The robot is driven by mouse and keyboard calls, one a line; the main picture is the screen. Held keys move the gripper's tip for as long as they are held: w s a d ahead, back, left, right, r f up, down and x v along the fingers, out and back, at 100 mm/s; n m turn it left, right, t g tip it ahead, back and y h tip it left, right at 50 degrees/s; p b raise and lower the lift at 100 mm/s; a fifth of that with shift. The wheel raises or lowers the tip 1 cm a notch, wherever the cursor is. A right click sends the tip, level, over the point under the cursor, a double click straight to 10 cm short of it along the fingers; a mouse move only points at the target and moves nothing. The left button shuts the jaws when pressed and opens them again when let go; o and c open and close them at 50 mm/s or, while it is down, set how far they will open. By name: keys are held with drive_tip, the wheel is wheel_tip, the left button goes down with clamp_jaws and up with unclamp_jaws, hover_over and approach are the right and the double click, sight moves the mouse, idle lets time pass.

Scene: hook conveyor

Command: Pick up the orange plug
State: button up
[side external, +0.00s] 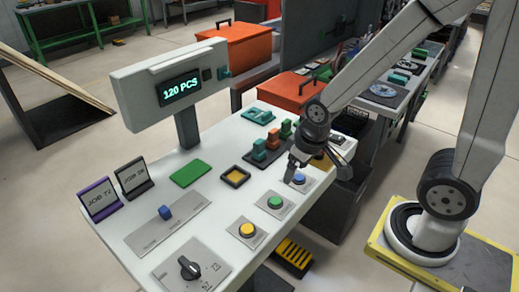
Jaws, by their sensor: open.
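The orange plug (273,140) stands upright on the white table in a short row, between a teal plug (259,150) at its near left and a green plug (286,128) at its far right. My gripper (314,170) is to the right of the row and nearer the camera, apart from the orange plug. It is open and I see nothing between its fingers. It hangs above the table's right edge, close to the blue button (298,179), and hides part of a dark and yellow-orange item behind it.
Green (274,202) and yellow (247,230) buttons line the table's right side.

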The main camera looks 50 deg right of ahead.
drive_tip(key=shift+d, duration=0.1)
drive_tip(key=t, duration=1)
approach(275, 131)
drive_tip(key=shift+d+x, duration=0.15)
drive_tip(key=shift+x, duration=0.55)
drive_tip(key=shift+d+x, duration=0.1)
drive_tip(key=shift+x, duration=0.6)
drive_tip(key=shift+f, duration=0.15)
drive_tip(key=shift+x, duration=1.25)
drive_tip(key=shift+w, duration=0.15)
drive_tip(key=shift+a+x, duration=0.2)
drive_tip(key=shift+x, duration=2.3)
